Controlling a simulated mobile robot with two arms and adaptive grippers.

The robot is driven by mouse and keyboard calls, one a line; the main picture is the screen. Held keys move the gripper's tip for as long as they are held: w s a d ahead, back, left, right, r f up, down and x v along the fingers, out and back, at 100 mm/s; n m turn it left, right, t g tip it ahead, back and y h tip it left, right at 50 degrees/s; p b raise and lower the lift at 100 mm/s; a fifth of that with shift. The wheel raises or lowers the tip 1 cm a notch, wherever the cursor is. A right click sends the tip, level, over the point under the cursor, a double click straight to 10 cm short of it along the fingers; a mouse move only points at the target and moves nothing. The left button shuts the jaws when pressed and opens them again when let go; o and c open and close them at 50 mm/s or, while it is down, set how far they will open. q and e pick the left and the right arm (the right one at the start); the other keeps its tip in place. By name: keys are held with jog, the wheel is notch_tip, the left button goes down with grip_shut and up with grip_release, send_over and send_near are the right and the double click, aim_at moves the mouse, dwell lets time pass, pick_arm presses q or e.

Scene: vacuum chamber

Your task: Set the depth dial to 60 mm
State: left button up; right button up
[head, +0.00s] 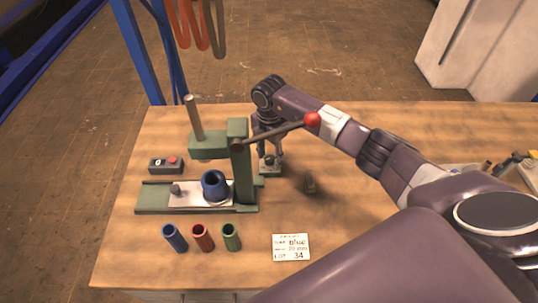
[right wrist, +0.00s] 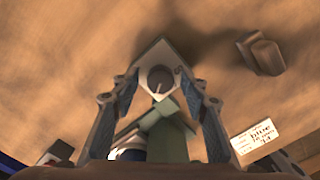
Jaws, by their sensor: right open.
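The depth dial (right wrist: 160,79) is a dark round knob with a pale pointer mark, on a light plate beside the green press (head: 240,165). In the head view only part of its base (head: 271,169) shows under my right gripper (head: 269,155). My right gripper points down over the dial, open, and in the right wrist view its fingers (right wrist: 159,84) stand on either side of the knob with gaps. The scale figures are too small to read. My left gripper is not in view.
The press has a lever with a red ball (head: 312,120) near my right arm. A blue bushing (head: 214,184) sits on its bed. Blue, red (head: 202,238) and green tubes stand in front, with a card (head: 291,247) reading "blue". A control box (head: 165,165) is left. A small dark block (head: 309,184) lies right.

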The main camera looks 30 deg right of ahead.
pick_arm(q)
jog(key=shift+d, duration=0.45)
pick_arm(e)
grip_shut()
